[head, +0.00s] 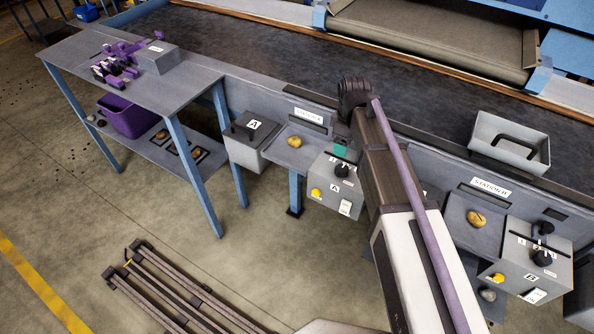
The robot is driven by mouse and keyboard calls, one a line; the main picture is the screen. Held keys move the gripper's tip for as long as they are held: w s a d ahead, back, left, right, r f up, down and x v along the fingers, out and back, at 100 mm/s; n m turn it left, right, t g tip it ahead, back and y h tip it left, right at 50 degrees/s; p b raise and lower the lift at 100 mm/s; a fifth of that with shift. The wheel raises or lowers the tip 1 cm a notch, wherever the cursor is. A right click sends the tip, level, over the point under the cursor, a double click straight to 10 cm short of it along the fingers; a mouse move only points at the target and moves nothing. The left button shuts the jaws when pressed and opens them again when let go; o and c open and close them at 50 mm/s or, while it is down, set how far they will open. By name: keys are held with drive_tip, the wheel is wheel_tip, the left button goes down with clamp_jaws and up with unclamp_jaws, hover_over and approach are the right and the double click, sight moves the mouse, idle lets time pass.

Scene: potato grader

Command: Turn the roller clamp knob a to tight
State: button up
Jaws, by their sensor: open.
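The grey control box marked A (324,181) stands at station A, just left of my arm. On its face are a black knob (342,170), a yellow round button or knob (316,192) and a white switch (346,207). The black knob may be the roller clamp knob; its label is too small to read, and I cannot tell its setting.
A potato (295,141) lies on the station A shelf, beside a grey bin marked A (249,146). A matching box B (531,262) and a grey tray (484,130) are at right. A blue-legged table (100,70) stands at left. Dark rails lie on the floor.

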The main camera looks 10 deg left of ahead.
sight(342, 168)
wheel_tip(342, 168, down, 11)
drive_tip(key=n+b, duration=0.2)
drive_tip(key=b, duration=0.9)
drive_tip(key=shift+d, duration=0.1)
drive_tip(key=shift+r, duration=0.1)
drive_tip(key=shift+c, duration=0.3)
drive_tip(key=c, duration=0.9)
drive_tip(key=shift+o, duration=0.2)
